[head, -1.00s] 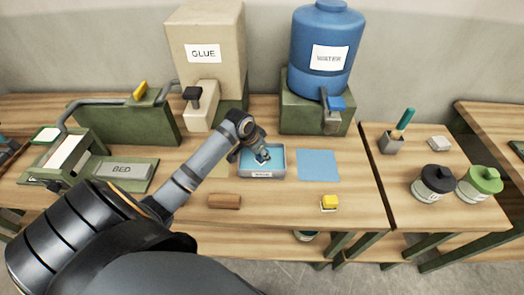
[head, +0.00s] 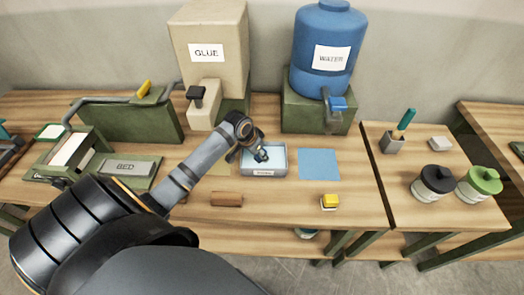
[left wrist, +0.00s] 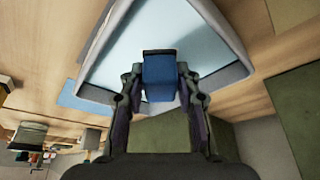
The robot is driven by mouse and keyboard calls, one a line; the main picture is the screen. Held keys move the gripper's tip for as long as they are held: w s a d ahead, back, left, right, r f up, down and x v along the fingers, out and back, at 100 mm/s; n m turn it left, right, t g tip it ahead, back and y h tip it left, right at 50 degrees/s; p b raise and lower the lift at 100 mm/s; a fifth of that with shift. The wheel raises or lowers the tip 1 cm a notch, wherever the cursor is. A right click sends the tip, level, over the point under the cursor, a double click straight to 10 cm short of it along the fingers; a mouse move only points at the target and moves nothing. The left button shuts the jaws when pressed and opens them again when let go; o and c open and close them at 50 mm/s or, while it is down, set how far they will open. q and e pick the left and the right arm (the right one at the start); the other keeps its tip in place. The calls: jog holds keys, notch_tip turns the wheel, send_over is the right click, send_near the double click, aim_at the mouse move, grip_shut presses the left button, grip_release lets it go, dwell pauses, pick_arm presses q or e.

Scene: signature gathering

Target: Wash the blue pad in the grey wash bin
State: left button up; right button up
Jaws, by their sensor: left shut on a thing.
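The grey wash bin (head: 264,172) stands on the table in front of the dispensers, with pale liquid inside. My left gripper (head: 261,154) reaches over the bin from the left, its fingers pointing down into it. In the left wrist view, my left gripper (left wrist: 160,88) is shut on the blue pad (left wrist: 158,72), a small blue block with a dark end. The bin's grey rim (left wrist: 228,80) surrounds pale liquid behind the pad there. I cannot tell whether the pad touches the liquid. My right gripper is not in view.
A flat blue sheet (head: 319,164) lies right of the bin. A brown block (head: 226,199) and a yellow-topped block (head: 330,201) lie in front. The glue dispenser (head: 210,60) and water tank (head: 326,55) stand behind. A green press (head: 115,170) is at left.

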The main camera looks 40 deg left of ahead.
pick_arm(q)
jog(key=shift+d, duration=0.1)
jog(key=shift+w+d, duration=0.35)
jog(key=shift+d, duration=0.1)
jog(key=shift+a, duration=0.1)
jog(key=shift+s+a+p, duration=0.2)
jog(key=shift+s+p, duration=0.05)
jog(key=shift+p, duration=0.4)
jog(key=shift+s+a, duration=0.1)
jog(key=shift+a, duration=0.15)
jog(key=shift+d, duration=0.2)
jog(key=shift+w+d+p, duration=0.35)
jog(key=shift+s+a, duration=0.1)
